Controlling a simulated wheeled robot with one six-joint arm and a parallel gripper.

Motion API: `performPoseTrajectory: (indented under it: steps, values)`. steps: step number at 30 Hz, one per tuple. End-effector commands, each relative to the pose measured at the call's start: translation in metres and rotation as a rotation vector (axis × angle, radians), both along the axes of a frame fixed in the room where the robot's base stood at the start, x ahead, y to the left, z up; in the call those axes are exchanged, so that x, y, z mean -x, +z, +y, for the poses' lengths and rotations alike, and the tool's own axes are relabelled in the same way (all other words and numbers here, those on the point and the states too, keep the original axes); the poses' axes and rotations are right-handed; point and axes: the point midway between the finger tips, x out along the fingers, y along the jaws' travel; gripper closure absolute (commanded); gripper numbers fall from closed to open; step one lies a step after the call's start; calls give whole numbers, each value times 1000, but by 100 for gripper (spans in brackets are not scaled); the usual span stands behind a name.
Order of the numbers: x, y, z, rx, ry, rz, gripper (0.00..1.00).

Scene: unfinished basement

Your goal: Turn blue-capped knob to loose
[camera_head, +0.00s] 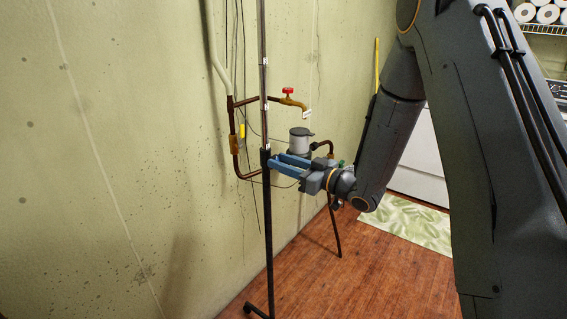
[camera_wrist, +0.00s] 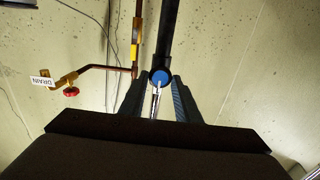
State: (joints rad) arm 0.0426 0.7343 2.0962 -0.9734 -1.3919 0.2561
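The blue-capped knob (camera_wrist: 160,77) is on a dark upright pole (camera_wrist: 165,35) in the wrist view. A thin pale metal rod (camera_wrist: 155,103) shows below the knob, between the fingers. My gripper (camera_wrist: 160,84) is open, with one blue-grey fingertip on each side of the knob and a narrow gap visible. I cannot tell whether either finger touches it. In the head view my gripper (camera_head: 279,162) points left at the black collar on the pole (camera_head: 267,215). The knob is hidden there behind my fingers.
Behind the pole, copper piping with a red-handled tap (camera_head: 288,92) and a yellow-handled valve (camera_head: 242,132) runs along the green wall. A grey-topped canister (camera_head: 300,142) stands close behind my gripper. A leafy mat (camera_head: 405,222) lies on the wooden floor at right.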

Motion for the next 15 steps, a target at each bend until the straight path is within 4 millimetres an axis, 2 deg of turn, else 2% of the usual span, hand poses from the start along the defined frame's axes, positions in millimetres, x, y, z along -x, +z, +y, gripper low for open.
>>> performPoseTrajectory:
  steps: [1, 3, 15]
  values:
    - [0, 0, 0, 0, 1, 0, 80]
    - [0, 0, 0, 0, 1, 0, 92]
    - [0, -1, 1, 42, 2, -54, 93]
